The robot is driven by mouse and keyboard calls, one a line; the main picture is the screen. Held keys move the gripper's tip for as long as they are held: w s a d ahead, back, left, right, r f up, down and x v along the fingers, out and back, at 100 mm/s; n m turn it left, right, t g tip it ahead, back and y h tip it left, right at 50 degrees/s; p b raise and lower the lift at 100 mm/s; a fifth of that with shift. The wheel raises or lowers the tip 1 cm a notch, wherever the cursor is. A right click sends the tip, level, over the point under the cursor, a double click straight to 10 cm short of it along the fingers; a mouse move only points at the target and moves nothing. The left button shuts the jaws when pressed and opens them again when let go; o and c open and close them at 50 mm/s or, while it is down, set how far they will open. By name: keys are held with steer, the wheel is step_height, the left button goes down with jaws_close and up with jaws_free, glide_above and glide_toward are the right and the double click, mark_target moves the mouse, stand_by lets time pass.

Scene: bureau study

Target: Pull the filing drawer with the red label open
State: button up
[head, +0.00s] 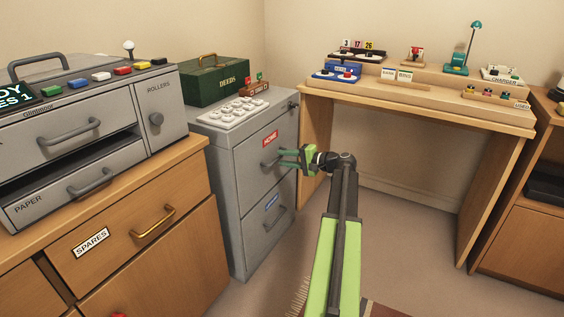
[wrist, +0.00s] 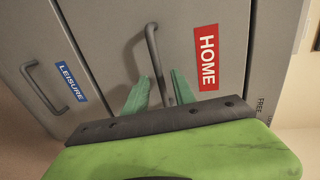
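The grey filing cabinet's upper drawer (head: 255,145) has a red HOME label (head: 270,138) and a bar handle (head: 268,165). Its front looks flush with the cabinet. In the wrist view the red label (wrist: 207,57) is right of the handle (wrist: 153,50). My gripper (head: 283,157) is at this handle. In the wrist view the green fingers of my gripper (wrist: 159,76) are apart, with the handle's lower part between them. I see gaps beside the bar; contact with either finger is not clear. The palm hides the handle's near end.
The lower drawer has a blue LEISURE label (wrist: 71,82) and its own handle (wrist: 42,88). A wooden SPARES drawer unit (head: 150,265) is left, a desk (head: 430,110) right. Floor before the desk is clear.

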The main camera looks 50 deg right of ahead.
steer(key=shift+w+a+f, duration=0.15)
steer(key=shift+w+a, duration=0.05)
steer(key=shift+w, duration=0.45)
jaws_close()
stand_by(1.0)
